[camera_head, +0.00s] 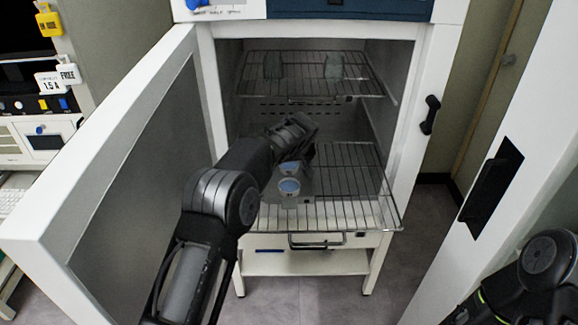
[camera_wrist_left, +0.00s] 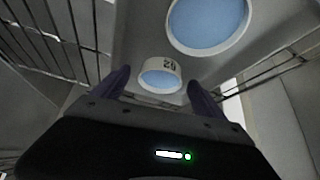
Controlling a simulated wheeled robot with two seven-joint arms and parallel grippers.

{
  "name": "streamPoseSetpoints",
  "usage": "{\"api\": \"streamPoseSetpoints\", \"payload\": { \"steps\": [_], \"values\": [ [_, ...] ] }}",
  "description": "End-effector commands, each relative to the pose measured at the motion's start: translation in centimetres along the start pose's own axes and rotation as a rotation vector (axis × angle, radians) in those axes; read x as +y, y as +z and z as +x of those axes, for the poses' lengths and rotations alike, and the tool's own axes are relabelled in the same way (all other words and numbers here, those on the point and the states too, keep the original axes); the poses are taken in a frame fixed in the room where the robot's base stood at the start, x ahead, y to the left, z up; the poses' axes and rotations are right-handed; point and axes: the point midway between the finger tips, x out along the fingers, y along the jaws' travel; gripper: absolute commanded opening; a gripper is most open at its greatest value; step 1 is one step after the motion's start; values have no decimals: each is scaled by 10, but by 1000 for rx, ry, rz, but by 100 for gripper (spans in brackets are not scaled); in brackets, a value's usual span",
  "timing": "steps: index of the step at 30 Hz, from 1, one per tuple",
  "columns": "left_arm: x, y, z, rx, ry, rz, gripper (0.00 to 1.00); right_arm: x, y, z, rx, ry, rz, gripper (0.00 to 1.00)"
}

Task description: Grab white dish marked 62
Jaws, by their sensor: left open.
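The white dish marked 62 (camera_wrist_left: 160,75) shows in the left wrist view, with a blue top and its number upside down. It appears between the fingertips of my left gripper (camera_wrist_left: 159,82), which is open. A larger-looking blue-topped white dish (camera_wrist_left: 208,24) is at the top of that view. In the head view, my left gripper (camera_head: 292,130) is inside the freeze dryer, over the lower rack. Two blue-topped dishes, a rear one (camera_head: 291,167) and a front one (camera_head: 289,187), are partly beside my arm; their numbers are unreadable there. My right gripper is out of view.
The freeze dryer door (camera_head: 130,170) stands open at the left. The upper wire rack (camera_head: 305,88) holds two grey objects. The lower wire rack (camera_head: 350,195) is clear at its right. A white panel with a black handle (camera_head: 490,185) stands at the right.

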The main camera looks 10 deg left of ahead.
Motion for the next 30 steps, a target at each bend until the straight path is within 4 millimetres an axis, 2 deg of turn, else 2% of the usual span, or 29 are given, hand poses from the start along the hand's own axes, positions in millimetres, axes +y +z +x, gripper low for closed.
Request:
{"api": "streamPoseSetpoints", "payload": {
  "steps": [9, 30],
  "values": [
    [0, 0, 0, 0, 0, 0, 81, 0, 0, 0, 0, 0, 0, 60],
    [0, 0, 0, 0, 0, 0, 23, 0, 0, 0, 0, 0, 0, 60]
  ]
}}
